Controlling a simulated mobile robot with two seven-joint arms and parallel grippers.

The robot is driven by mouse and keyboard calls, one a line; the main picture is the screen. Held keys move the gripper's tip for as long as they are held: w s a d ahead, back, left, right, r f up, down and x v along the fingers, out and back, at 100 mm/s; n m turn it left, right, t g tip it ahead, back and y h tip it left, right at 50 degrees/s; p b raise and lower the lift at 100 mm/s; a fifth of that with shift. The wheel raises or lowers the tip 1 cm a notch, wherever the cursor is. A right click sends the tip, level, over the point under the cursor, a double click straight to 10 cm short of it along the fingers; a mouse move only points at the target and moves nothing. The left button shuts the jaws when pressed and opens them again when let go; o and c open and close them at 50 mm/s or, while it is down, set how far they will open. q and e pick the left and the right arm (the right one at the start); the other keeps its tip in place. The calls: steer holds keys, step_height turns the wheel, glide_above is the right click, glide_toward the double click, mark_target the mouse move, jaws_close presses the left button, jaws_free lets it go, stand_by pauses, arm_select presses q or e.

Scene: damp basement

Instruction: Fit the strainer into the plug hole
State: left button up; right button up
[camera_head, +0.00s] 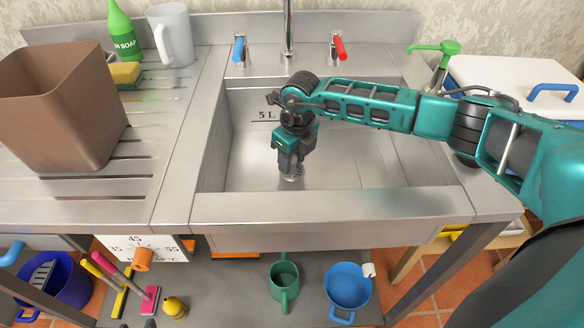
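The steel sink basin (345,170) is in the middle of the camera_head view. My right arm reaches in from the right over the basin, and my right gripper (290,163) points down near the basin floor. A small round metal piece (292,175) shows directly below the fingertips. It sits where the plug hole appears to be; I cannot tell strainer from hole rim, as the fingers cover part of it. Whether the fingers grip it is too small to tell. My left gripper is not in view.
A tap (288,40) with a blue handle (239,48) and a red handle (338,46) stands behind the basin. A brown bin (60,105), a soap bottle (122,32) and a jug (171,35) stand left. A white box (500,72) stands right. The basin walls surround the gripper.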

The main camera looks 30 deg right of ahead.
jaws_close()
